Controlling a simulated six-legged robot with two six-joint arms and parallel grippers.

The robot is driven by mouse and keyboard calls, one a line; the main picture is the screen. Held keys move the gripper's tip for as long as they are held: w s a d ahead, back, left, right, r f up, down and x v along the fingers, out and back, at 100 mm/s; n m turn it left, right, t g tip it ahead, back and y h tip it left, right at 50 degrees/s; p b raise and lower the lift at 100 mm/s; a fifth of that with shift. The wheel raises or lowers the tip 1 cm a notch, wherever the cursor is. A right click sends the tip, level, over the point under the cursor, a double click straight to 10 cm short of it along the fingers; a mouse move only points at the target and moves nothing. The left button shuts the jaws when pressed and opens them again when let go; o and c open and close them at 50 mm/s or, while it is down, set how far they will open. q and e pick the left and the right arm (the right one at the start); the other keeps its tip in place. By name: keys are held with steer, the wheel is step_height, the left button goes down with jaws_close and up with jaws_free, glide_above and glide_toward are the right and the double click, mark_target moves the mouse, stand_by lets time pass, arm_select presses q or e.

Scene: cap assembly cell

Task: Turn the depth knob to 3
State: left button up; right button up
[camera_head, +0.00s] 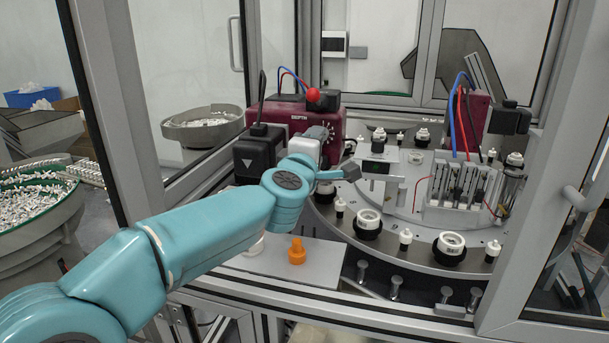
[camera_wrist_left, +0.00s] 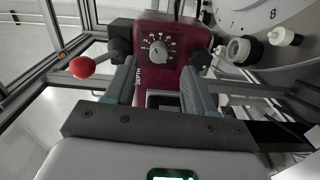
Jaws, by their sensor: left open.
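The depth knob (camera_wrist_left: 159,51) is a small grey dial with white numerals around it, on the face of a maroon box in the left wrist view. Its pointer is too small to read surely. In the head view the gripper (camera_head: 335,165) is partly hidden by my arm. My right gripper is in neither view.
A red ball handle (camera_head: 313,95) stands at the box top; it also shows in the wrist view (camera_wrist_left: 82,67). A black block (camera_head: 258,155) is left of my wrist. A round turntable (camera_head: 405,215) with fixtures lies right. An orange part (camera_head: 297,251) stands in front.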

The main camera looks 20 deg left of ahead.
arm_select(q)
steer(key=s+b, duration=0.1)
steer(key=s, duration=1)
steer(key=shift+b, duration=0.35)
steer(key=shift+w, duration=0.15)
